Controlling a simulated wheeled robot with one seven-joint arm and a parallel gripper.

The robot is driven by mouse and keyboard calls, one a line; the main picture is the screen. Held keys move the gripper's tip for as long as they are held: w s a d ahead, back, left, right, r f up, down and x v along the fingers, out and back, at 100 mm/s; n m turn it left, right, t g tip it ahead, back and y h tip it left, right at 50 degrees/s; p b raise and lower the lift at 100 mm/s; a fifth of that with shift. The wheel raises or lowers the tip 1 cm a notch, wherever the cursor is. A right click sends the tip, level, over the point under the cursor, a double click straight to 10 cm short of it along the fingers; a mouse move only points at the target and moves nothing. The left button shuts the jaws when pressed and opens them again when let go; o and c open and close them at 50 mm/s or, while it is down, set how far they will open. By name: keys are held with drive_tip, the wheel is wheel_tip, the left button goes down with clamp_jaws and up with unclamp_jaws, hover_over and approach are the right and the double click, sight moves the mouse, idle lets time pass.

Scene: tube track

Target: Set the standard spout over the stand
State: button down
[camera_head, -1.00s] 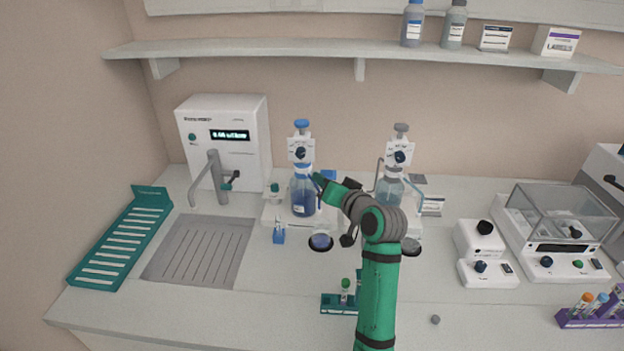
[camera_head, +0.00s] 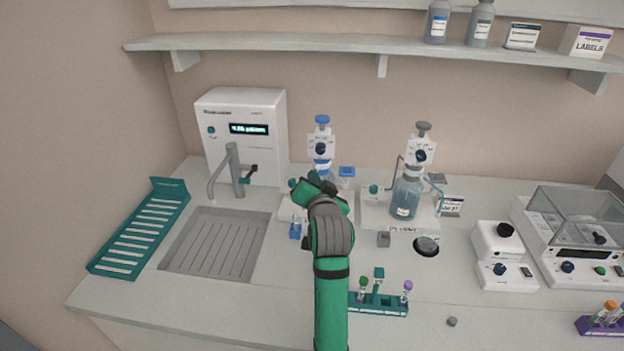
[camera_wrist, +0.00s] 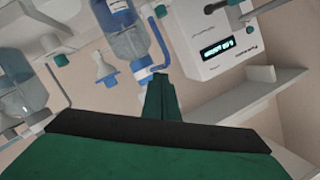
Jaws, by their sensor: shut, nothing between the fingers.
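The blue-topped dispenser bottle (camera_head: 322,148), apparently the standard, stands at mid-bench; my arm hides its lower part. In the wrist view its blue-liquid bottle (camera_wrist: 120,25) shows with a bent blue spout tube (camera_wrist: 158,40). My gripper (camera_head: 312,183) is in front of this bottle. Its shut, empty fingers (camera_wrist: 161,88) reach close to the spout tube's end; I cannot tell whether they touch. A small blue block (camera_head: 295,230) sits on the bench in front, left of my arm. I cannot tell whether it is the stand.
A tube rack (camera_head: 378,304) is near the front edge. A tap (camera_head: 234,170) and sink (camera_head: 215,243) are left.

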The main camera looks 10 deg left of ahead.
drive_tip(key=s+a+r, duration=0.1)
drive_tip(key=s+r, duration=0.4)
drive_tip(key=s, duration=0.5)
drive_tip(key=shift+a+r, duration=0.15)
drive_tip(key=shift+a, duration=0.05)
idle(0.3)
drive_tip(key=shift+a, duration=0.1)
